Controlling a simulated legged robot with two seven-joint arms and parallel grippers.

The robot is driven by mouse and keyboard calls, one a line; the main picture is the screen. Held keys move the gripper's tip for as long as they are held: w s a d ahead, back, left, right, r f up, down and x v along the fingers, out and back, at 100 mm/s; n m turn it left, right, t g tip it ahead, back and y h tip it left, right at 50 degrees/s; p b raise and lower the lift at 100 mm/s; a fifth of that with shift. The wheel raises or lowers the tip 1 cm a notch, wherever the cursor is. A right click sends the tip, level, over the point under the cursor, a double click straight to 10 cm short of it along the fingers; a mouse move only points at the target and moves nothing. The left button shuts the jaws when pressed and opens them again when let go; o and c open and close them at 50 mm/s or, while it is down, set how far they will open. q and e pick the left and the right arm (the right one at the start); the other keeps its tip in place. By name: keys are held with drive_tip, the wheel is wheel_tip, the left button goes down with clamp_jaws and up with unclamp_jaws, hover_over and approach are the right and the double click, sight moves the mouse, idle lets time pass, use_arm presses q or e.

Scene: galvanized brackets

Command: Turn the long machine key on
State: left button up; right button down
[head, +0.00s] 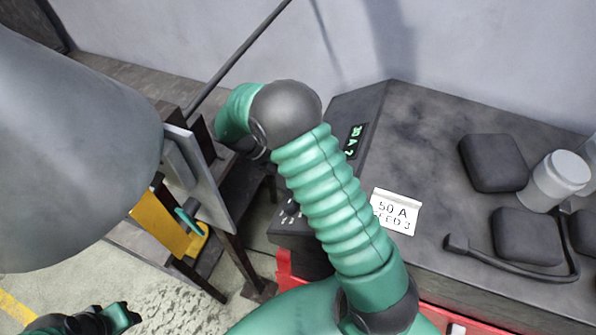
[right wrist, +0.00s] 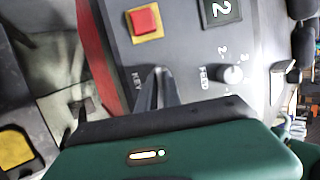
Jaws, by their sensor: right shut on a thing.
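The machine's control panel (right wrist: 190,30) fills much of the right wrist view. My right gripper (right wrist: 158,78) is shut beside the printed word KEY on the panel. The key itself is hidden by the fingers, so its angle cannot be told. In the head view my right arm crosses the middle and bends down left of the machine (head: 420,120); its fingertips are hidden there. What looks like my left gripper (head: 115,318) shows only in part at the bottom left, away from the machine; its jaws are unclear.
The lit display (head: 354,141) shows 30 A and 2. A card (head: 396,211) reads 50 A, FEED 3. Dark blocks and a white jar (head: 555,180) stand right.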

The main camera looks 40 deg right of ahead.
drive_tip(key=shift+a+f, duration=0.15)
drive_tip(key=c, duration=1.8)
unclamp_jaws()
drive_tip(key=shift+o, duration=1.4)
drive_tip(key=shift+r, duration=0.25)
drive_tip(key=p+v, duration=1)
drive_tip(key=v, duration=0.6)
drive_tip(key=shift+w+a, duration=0.3)
drive_tip(key=shift+d, duration=0.1)
